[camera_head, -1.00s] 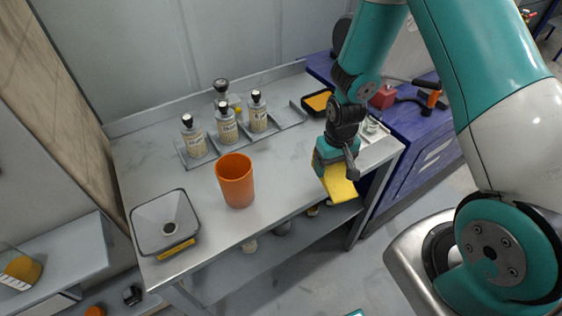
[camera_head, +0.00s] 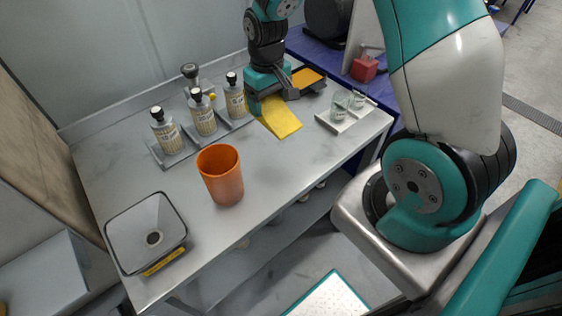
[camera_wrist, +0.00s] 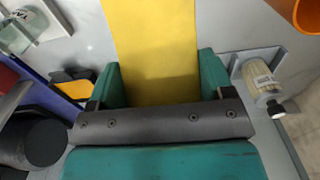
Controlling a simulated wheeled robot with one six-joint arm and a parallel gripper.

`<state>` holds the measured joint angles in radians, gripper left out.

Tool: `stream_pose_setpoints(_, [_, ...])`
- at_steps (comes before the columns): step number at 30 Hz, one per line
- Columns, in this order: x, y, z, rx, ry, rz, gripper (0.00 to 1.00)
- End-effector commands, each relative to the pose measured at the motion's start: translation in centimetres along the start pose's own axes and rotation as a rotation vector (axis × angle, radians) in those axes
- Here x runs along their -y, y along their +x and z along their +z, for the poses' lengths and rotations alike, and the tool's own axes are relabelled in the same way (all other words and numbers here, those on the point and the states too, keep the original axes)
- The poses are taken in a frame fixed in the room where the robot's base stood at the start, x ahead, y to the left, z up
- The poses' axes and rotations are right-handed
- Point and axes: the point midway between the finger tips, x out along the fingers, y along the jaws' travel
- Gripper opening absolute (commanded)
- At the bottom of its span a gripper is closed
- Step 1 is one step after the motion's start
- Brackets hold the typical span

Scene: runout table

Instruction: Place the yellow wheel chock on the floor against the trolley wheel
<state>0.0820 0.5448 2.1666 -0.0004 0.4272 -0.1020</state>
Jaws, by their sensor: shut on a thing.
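The yellow wheel chock (camera_head: 280,117) is a wedge over the back middle of the grey table (camera_head: 265,180). My gripper (camera_head: 268,98) is shut on its thick end, and the sloping part points toward the table's front edge. The wrist view shows the chock (camera_wrist: 155,50) between the two teal fingers of my gripper (camera_wrist: 158,85). I cannot tell whether the chock touches the tabletop. No trolley wheel can be made out in these views.
Several labelled bottles (camera_head: 203,115) stand in a rack left of my gripper. An orange cup (camera_head: 221,176) and a square funnel-like pan (camera_head: 147,235) stand toward the front left. A black and orange tray (camera_head: 307,78) lies close behind the chock.

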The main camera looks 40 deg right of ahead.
Motion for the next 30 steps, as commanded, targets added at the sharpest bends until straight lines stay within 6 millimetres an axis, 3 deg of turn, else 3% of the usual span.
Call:
stream_pose_setpoints(6, [-2.4, -5.0, 0.9, -0.008, -0.01, 0.002, 0.41])
stream_pose_setpoints(11, [-3.0, -6.2, 1.7, 0.002, -0.014, 0.0, 0.41])
stream_pose_setpoints(14, [-3.0, -4.5, 1.9, 0.01, -0.015, -0.001, 0.41])
stream_pose_setpoints(24, [-2.9, 5.0, 2.0, 0.011, -0.015, -0.002, 0.41])
stream_pose_setpoints(30, [-3.0, 8.5, 1.8, 0.005, -0.014, 0.0, 0.41])
